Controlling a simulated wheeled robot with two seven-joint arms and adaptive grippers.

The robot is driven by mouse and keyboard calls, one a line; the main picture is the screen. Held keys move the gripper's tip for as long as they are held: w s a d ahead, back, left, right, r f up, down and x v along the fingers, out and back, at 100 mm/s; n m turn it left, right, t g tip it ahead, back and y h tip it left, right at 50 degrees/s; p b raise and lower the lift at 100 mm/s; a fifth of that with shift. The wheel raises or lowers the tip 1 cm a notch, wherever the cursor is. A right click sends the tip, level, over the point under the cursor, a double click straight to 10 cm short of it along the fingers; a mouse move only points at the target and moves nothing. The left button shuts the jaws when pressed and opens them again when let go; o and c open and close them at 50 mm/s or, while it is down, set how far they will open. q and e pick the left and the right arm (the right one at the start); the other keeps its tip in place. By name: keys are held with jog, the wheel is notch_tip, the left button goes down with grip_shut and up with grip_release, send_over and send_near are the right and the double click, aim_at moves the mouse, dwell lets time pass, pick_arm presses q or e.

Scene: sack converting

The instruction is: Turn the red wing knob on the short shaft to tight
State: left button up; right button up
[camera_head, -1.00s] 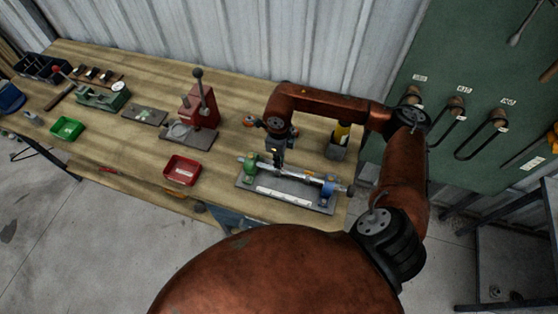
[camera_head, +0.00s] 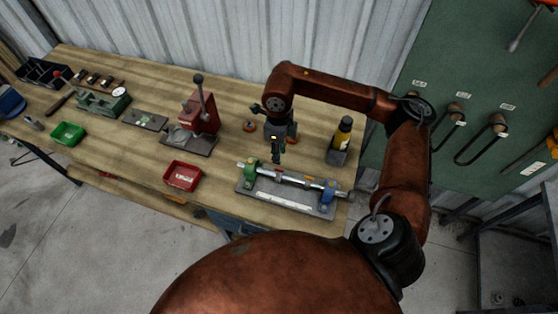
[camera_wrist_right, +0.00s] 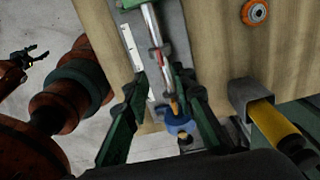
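A short metal shaft (camera_head: 300,181) lies across a grey fixture between a green support (camera_head: 250,175) and a blue support (camera_head: 327,192). A small red part on it (camera_head: 276,173) looks like the wing knob; it also shows in the right wrist view (camera_wrist_right: 167,50). Its exact angle is too small to tell. My right gripper (camera_head: 276,155) hangs above and behind the shaft. In the right wrist view its fingers (camera_wrist_right: 163,82) are spread and empty, with the shaft seen beyond them. My left gripper (camera_wrist_right: 34,57) shows small at the left of that view, fingers apart.
A holder with a yellow bottle (camera_head: 343,133) stands right of my right gripper. A red tray (camera_head: 182,176), a red lever press (camera_head: 200,108) and a green tray (camera_head: 68,133) stand to the left. A tool board (camera_head: 470,90) rises at the right.

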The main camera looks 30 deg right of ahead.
jog(key=shift+r, duration=1.55)
